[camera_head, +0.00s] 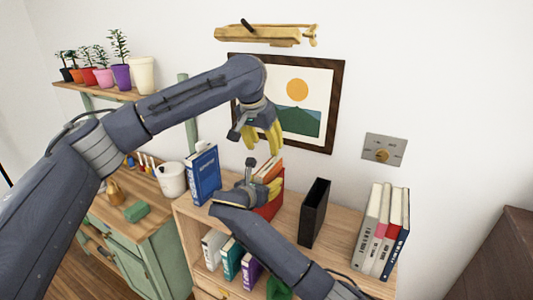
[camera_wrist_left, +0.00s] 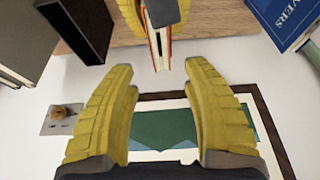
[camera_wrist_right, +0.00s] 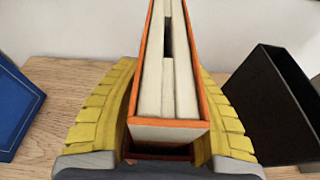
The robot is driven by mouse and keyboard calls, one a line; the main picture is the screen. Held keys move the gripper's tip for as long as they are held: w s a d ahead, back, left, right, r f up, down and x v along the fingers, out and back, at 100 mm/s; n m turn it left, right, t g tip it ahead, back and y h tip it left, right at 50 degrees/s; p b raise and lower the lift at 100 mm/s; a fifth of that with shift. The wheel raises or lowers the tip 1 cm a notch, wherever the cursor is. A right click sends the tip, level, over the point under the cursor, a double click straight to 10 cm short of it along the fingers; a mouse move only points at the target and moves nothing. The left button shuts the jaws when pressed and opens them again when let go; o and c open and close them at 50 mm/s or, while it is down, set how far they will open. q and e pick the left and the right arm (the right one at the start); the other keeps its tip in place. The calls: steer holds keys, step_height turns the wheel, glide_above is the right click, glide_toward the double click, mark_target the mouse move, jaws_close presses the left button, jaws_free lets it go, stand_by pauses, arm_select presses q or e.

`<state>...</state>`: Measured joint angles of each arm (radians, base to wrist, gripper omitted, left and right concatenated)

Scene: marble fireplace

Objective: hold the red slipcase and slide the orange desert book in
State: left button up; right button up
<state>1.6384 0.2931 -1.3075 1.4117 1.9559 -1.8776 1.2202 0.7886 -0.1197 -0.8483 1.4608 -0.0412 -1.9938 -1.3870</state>
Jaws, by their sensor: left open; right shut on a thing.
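The red slipcase (camera_head: 271,207) stands upright on the wooden shelf top, mostly behind my right gripper (camera_head: 265,182). That gripper is shut on it near its top. The orange book (camera_head: 268,167) sticks up from the slipcase mouth. The right wrist view shows its orange cover edges and pale pages (camera_wrist_right: 167,90) between my yellow fingers, with a dark opening (camera_wrist_right: 160,149) below. How deep the book sits is hidden. My left gripper (camera_head: 263,148) is open and empty just above the book. The left wrist view shows the book's end (camera_wrist_left: 161,48) beyond the parted fingertips.
A black slipcase (camera_head: 314,212) stands open to the right, with several upright books (camera_head: 382,230) farther right. A blue book (camera_head: 203,174) stands to the left. A framed picture (camera_head: 333,103) hangs on the wall behind. Bare shelf lies between the black slipcase and the book row.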

arm_select(q)
steer(key=shift+s+a+r, duration=0.1)
steer(key=shift+s+r, duration=0.1)
steer(key=shift+r, duration=0.3)
arm_select(e)
steer(key=o, duration=1.2)
steer(key=shift+o, duration=0.2)
steer(key=shift+s+a, duration=0.1)
